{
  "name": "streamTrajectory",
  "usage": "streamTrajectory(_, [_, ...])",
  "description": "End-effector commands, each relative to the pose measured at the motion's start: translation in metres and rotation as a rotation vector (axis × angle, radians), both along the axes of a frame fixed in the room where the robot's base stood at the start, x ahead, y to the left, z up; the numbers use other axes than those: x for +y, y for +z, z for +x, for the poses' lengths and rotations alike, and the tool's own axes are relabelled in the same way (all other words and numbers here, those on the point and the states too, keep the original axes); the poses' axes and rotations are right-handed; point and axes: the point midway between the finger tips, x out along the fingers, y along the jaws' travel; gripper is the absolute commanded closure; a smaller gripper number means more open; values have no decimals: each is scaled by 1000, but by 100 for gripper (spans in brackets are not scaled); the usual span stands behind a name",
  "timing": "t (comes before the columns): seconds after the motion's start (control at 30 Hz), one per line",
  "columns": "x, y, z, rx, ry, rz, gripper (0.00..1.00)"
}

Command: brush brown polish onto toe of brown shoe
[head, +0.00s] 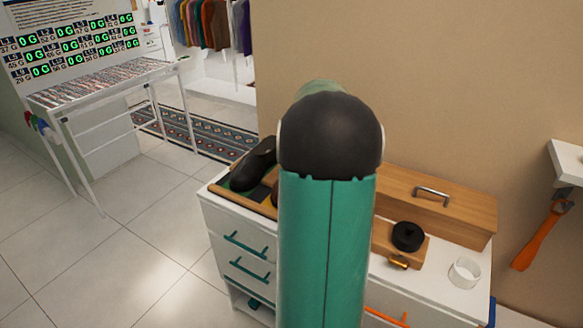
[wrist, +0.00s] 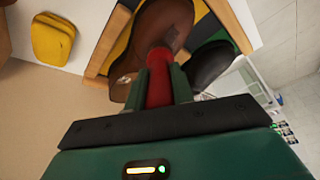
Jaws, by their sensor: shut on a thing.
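In the wrist view my gripper (wrist: 159,88) is shut on a red handle (wrist: 159,72), which I take to be the brush. Its far end lies in front of the brown shoe (wrist: 150,25); I cannot tell whether it touches. A darker patch shows on the shoe just beyond the handle. The black shoe (wrist: 211,62) lies to the right of the brown one. In the head view the black shoe (head: 253,168) sits in the tray (head: 240,203), and only a sliver of the brown shoe (head: 273,186) shows. My arm hides my gripper there.
A black round tin (head: 408,235) stands on a wooden board (head: 386,240) with a small brass item (head: 399,262). A yellow pad (wrist: 52,38) lies beside the tray.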

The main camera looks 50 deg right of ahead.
Motion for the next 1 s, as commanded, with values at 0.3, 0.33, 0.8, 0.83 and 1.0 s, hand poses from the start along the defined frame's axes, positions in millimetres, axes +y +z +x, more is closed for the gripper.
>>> streamTrajectory(0.3, [-14, 4, -2, 1, 1, -1, 100])
streamTrajectory(0.33, [-13, 4, -2, 0, 1, 0, 100])
streamTrajectory(0.8, [4, -2, -4, -1, 0, -1, 100])
streamTrajectory(0.83, [2, -2, -4, -1, 0, -1, 100])
streamTrajectory(1.0, [-10, 0, -2, 0, -1, 0, 100])
